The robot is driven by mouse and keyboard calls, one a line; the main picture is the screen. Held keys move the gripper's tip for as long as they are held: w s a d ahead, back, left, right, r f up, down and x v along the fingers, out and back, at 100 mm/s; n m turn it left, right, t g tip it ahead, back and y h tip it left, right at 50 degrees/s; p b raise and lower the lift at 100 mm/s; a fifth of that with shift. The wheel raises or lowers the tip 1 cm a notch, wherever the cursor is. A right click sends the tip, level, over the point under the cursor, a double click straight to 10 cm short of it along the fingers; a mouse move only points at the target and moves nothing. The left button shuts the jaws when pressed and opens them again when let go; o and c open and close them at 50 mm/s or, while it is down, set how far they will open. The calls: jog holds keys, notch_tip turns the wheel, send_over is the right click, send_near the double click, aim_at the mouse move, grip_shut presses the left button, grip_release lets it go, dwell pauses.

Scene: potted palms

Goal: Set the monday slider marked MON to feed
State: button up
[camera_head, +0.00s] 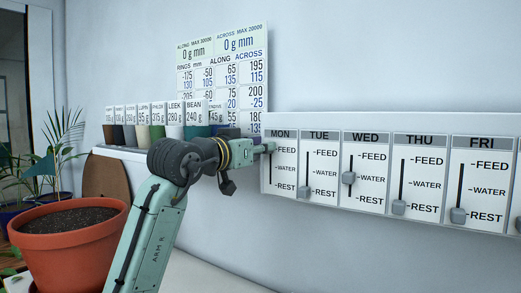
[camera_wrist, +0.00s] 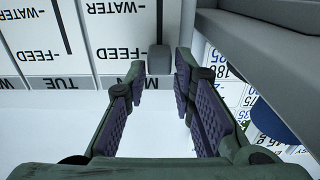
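The MON panel (camera_head: 284,170) is the leftmost on the wall board, with FEED at the top, WATER in the middle and REST at the bottom. In the head view my gripper (camera_head: 267,148) is at its upper left and hides the knob. The wrist view is upside down. There the grey MON slider knob (camera_wrist: 158,59) sits at the FEED end of its slot, level with the FEED label. My gripper (camera_wrist: 161,82) is open, its fingertips on either side of the knob's line with gaps showing. Whether a finger touches the knob cannot be told.
The TUE slider (camera_head: 304,191) is close to the right of MON, followed by WED, THU and FRI sliders. A shelf (camera_head: 133,153) with several labelled containers is left of my gripper. A chart (camera_head: 222,60) hangs above. A terracotta pot (camera_head: 68,250) stands at lower left.

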jog(key=shift+o, duration=1.4)
jog(key=shift+f, duration=0.1)
jog(key=v, duration=1.2)
jog(key=shift+f, duration=0.1)
